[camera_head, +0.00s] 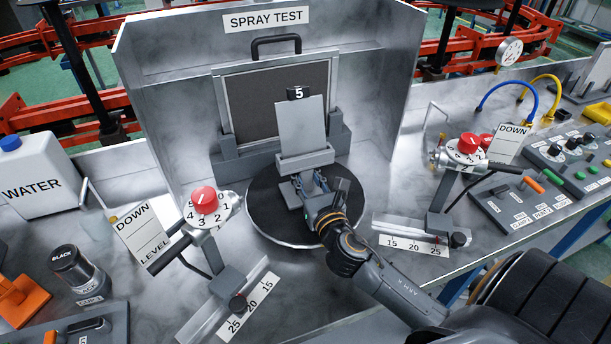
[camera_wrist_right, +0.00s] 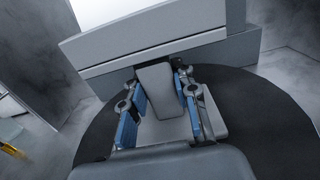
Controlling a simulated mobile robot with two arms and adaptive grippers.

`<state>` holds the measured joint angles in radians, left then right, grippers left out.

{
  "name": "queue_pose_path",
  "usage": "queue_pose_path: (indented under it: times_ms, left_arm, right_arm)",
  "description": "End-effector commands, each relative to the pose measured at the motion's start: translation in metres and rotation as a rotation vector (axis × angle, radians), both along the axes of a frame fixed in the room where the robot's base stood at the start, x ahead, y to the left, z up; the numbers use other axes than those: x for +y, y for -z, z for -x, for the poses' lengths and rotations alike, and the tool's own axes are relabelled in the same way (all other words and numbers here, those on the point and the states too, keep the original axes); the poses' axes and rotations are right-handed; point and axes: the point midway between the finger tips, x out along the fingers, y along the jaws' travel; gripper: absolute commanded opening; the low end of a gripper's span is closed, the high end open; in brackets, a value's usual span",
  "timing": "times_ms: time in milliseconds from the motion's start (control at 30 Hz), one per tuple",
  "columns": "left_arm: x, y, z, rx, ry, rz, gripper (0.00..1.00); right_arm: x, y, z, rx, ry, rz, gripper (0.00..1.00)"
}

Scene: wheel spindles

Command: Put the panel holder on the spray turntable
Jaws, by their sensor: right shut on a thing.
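The panel holder (camera_head: 305,161) is a grey block with an upright light grey panel (camera_head: 302,128) in it, marked 5 on a black tag at the top. It is over the round black spray turntable (camera_head: 265,205); I cannot tell whether it touches it. My right gripper (camera_head: 308,184) reaches in from the lower right and is shut on the holder's handle. In the right wrist view the blue-padded fingers (camera_wrist_right: 160,108) stand on both sides of the grey handle (camera_wrist_right: 156,88), with the black turntable disc (camera_wrist_right: 265,125) around and below. My left gripper is not in view.
A metal booth marked SPRAY TEST (camera_head: 177,115) stands around the back, with a framed dark board (camera_head: 262,98) inside. Spray stands with red knobs (camera_head: 204,199) flank the turntable on both sides. A white WATER container (camera_head: 35,180) and a BLACK cup (camera_head: 75,270) are at left.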

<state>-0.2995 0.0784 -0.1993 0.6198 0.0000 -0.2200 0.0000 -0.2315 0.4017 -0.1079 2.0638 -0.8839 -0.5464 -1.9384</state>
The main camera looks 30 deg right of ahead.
Motion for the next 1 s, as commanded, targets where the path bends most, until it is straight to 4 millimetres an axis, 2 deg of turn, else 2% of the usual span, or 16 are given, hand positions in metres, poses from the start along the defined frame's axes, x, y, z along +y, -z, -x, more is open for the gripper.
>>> queue_pose_path:
  times_ms: [33, 67, 133, 167, 500, 567, 667, 1000]
  left_arm:
    - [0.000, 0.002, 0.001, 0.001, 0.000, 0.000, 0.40]
    - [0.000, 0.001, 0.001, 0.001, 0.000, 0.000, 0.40]
    - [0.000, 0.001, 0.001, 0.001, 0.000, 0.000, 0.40]
    - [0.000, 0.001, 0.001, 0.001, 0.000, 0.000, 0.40]
    - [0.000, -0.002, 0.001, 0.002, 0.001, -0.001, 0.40]
    - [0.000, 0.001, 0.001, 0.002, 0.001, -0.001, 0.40]
    - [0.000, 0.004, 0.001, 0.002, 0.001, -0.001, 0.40]
    - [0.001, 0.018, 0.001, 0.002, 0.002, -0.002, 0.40]
  right_arm:
    - [0.000, 0.001, 0.000, -0.003, -0.001, 0.002, 0.00]
    - [0.000, 0.002, 0.000, 0.001, 0.000, 0.000, 0.35]
    - [0.000, 0.002, 0.000, 0.001, 0.000, 0.000, 0.49]
    - [0.000, 0.002, 0.000, 0.001, 0.000, 0.000, 0.51]
    - [0.000, -0.003, 0.000, 0.000, 0.000, 0.000, 0.51]
    - [0.002, 0.001, 0.005, 0.002, -0.001, 0.000, 0.51]
    - [0.005, 0.002, 0.020, 0.004, -0.002, -0.001, 0.51]
    - [0.021, 0.002, 0.088, 0.004, 0.000, -0.002, 0.51]
